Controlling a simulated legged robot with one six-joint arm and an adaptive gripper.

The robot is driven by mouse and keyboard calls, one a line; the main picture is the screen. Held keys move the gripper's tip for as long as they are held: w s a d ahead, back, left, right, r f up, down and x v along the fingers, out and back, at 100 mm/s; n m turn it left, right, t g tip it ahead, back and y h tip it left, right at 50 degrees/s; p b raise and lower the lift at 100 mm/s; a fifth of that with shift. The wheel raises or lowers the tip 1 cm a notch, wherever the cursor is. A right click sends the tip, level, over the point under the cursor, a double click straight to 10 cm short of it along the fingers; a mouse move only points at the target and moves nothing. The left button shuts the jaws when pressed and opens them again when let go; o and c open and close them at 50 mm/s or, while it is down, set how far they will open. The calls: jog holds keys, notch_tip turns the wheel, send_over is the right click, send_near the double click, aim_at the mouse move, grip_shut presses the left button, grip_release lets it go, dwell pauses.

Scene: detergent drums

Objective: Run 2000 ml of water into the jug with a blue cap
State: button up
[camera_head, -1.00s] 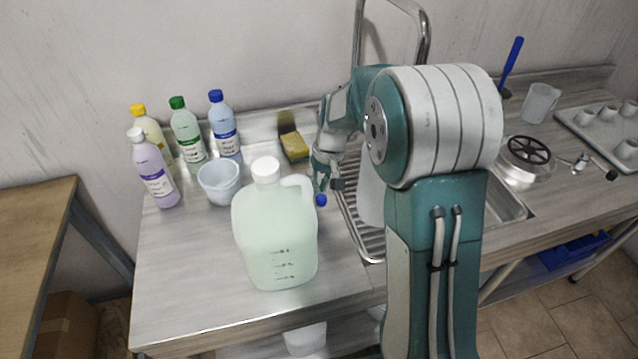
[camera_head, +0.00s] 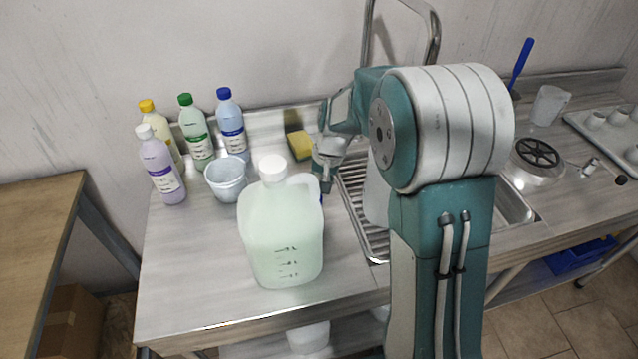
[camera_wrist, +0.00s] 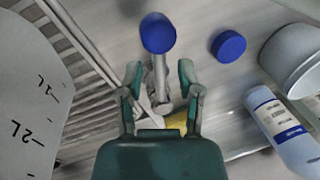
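A translucent jug (camera_wrist: 28,115) with litre marks stands over the ribbed sink area at the left of the wrist view. In the head view a pale part of it (camera_head: 376,197) shows behind my arm; its top is hidden. A loose blue cap (camera_wrist: 228,46) lies on the counter. A blue knob on a grey stem (camera_wrist: 158,33), apparently a tap lever, rises just ahead of my gripper (camera_wrist: 160,72). The fingers are open on either side of the stem, and no grip on it shows. In the head view my gripper (camera_head: 327,178) is beside the sink's left edge.
A large pale-green jug with a white cap (camera_head: 283,235) stands front left of my gripper. A small bucket (camera_head: 226,180), several detergent bottles (camera_head: 199,135) and a yellow sponge (camera_head: 300,145) are behind it. The tall faucet (camera_head: 432,40) arches over the sink.

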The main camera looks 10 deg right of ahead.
notch_tip(320, 180, up, 12)
jog(key=d, duration=0.2)
jog(key=shift+s+f, duration=0.15)
jog(key=shift+s, duration=0.1)
jog(key=shift+d, duration=0.1)
jog(key=c, duration=0.4)
jog(key=shift+m, duration=0.4)
grip_shut()
jog(key=f+m, duration=0.4)
jog(key=m, duration=0.1)
jog(key=f+m, duration=0.3)
jog(key=m, duration=0.3)
jog(key=f+m, duration=0.4)
jog(key=m, duration=0.2)
jog(key=shift+s+a+f, duration=0.2)
jog(key=shift+s+f, duration=0.1)
jog(key=shift+s, duration=0.05)
